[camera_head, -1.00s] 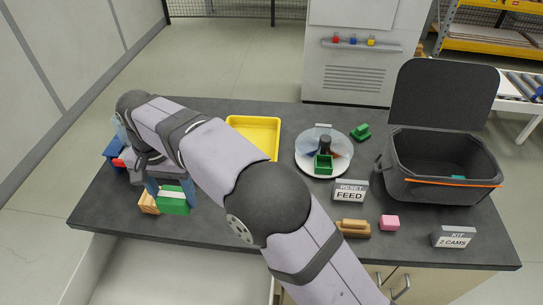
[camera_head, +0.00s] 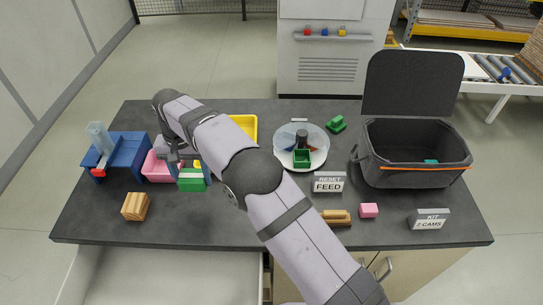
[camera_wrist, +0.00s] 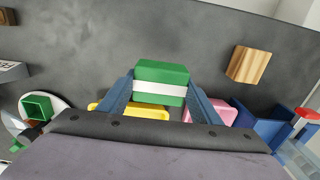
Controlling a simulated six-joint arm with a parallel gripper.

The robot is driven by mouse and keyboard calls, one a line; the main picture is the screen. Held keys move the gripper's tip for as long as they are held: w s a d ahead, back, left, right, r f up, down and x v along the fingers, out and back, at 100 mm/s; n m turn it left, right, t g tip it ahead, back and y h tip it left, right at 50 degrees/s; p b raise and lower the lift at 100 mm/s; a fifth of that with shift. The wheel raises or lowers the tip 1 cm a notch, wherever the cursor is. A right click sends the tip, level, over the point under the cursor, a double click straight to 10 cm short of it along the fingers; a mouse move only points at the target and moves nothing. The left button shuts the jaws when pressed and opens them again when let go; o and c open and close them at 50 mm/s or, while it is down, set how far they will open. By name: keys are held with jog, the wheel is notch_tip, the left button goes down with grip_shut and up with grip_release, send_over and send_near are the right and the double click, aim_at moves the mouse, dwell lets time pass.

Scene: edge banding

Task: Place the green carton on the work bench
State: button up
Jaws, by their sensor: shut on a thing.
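The green carton (camera_head: 193,180) has a white band around it. In the wrist view the carton (camera_wrist: 161,74) sits between the two blue fingers of my gripper (camera_wrist: 161,96), which is shut on it. In the head view my gripper (camera_head: 193,174) holds it over the left part of the dark work bench (camera_head: 270,222), in front of the pink bin. I cannot tell whether the carton touches the bench top.
A wooden block (camera_head: 135,207) lies to the left, near the front edge. The pink bin (camera_head: 160,168), blue stand (camera_head: 128,155) and yellow tray (camera_head: 243,130) are close by. The FEED sign (camera_head: 329,183) and dark box (camera_head: 415,155) stand further right.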

aim_at(202, 205)
jog(key=shift+f+p, duration=1.6)
jog(key=shift+f, duration=3.45)
jog(key=shift+f, duration=0.15)
jog(key=o, duration=1.1)
notch_tip(202, 205, up, 12)
jog(key=b, duration=0.3)
jog(key=shift+r+b, duration=0.2)
jog(key=shift+b, duration=0.15)
